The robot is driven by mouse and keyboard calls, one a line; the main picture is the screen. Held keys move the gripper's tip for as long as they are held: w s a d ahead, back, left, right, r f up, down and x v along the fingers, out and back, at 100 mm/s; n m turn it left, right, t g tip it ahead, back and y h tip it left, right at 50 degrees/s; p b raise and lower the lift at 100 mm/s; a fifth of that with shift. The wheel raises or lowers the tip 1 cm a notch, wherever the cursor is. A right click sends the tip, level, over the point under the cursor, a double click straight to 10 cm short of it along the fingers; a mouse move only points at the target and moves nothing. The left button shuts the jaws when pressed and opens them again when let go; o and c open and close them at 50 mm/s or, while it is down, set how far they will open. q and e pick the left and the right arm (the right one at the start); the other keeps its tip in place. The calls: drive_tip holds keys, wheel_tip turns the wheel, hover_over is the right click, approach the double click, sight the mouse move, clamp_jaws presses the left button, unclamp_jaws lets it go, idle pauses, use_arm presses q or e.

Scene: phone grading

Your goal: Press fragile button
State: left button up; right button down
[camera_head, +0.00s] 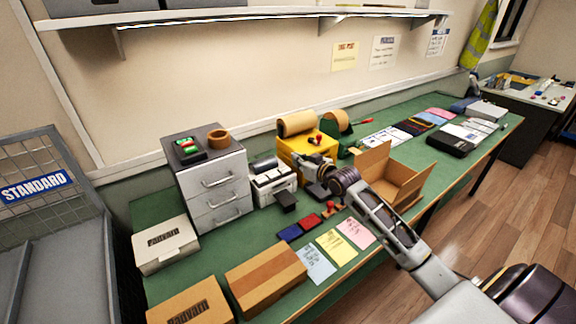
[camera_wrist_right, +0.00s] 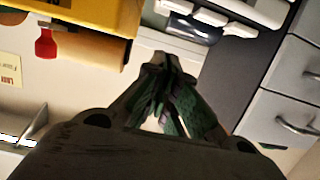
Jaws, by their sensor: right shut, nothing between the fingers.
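My right gripper (camera_head: 318,163) reaches in from the lower right and is in front of the yellow dispenser (camera_head: 298,148), above the bench. In the right wrist view, its fingertips (camera_wrist_right: 165,75) are together with nothing between them. The yellow dispenser (camera_wrist_right: 85,14) shows there at upper left, with a red knob (camera_wrist_right: 46,44). A black box with green and red buttons (camera_head: 189,148) sits on the grey drawer unit (camera_head: 213,185). No readable label marks any button as fragile, so I cannot tell which it is. My left gripper is not in view.
A white printer (camera_head: 272,183) stands between the drawers and dispenser. Cartons (camera_head: 265,280), red and blue pads (camera_head: 300,226) and notes (camera_head: 337,246) lie along the green bench's front.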

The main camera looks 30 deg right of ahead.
hover_over(285, 170)
drive_tip(key=s, duration=0.2)
drive_tip(key=shift+w+d+f, duration=0.15)
drive_tip(key=shift+f, duration=0.25)
drive_tip(key=shift+w+d+f, duration=0.1)
drive_tip(key=shift+d+f, duration=0.05)
drive_tip(key=shift+f, duration=0.2)
drive_tip(key=shift+f+p, duration=0.45)
drive_tip(key=shift+f, duration=1.6)
drive_tip(key=shift+f, duration=0.1)
